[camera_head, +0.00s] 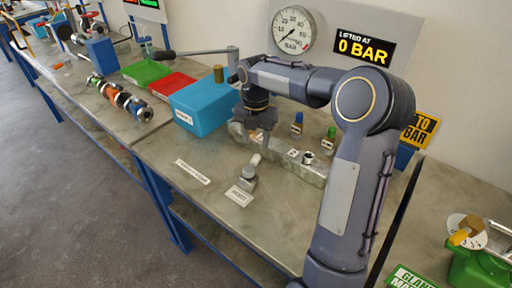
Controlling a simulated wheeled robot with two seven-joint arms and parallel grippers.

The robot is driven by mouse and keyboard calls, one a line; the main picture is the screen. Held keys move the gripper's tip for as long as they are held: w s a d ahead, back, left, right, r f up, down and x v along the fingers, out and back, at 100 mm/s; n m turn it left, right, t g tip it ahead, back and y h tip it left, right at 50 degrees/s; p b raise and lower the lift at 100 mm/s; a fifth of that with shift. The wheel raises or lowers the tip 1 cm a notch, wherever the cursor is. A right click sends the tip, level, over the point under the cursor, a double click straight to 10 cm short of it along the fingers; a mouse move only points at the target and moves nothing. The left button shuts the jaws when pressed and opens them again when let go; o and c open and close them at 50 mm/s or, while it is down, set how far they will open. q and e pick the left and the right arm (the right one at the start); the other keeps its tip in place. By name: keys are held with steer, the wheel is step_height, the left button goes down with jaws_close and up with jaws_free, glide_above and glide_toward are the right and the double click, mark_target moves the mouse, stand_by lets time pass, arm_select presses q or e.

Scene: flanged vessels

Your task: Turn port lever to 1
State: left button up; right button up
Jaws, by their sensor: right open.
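A small grey fitting (248,180) with a pale stubby lever (254,162) stands on the bench, just behind a white label plate (239,195). The plate's writing looks like "PORT" but is too small to read surely, as are any position numbers. My right gripper (261,142) points down above and slightly behind this lever, with its jaws open. It appears apart from the lever, though the gap is hard to judge. My right forearm hides part of the bench behind it. My left gripper does not show.
Behind the gripper is a grey block (305,170) with small blue- and green-topped fittings. A blue box (205,103) stands to the left. A gauge (296,30) and a "0 BAR" sign (365,47) are at the back. The bench front (215,215) is clear.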

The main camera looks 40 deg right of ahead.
steer(key=shift+r, duration=0.45)
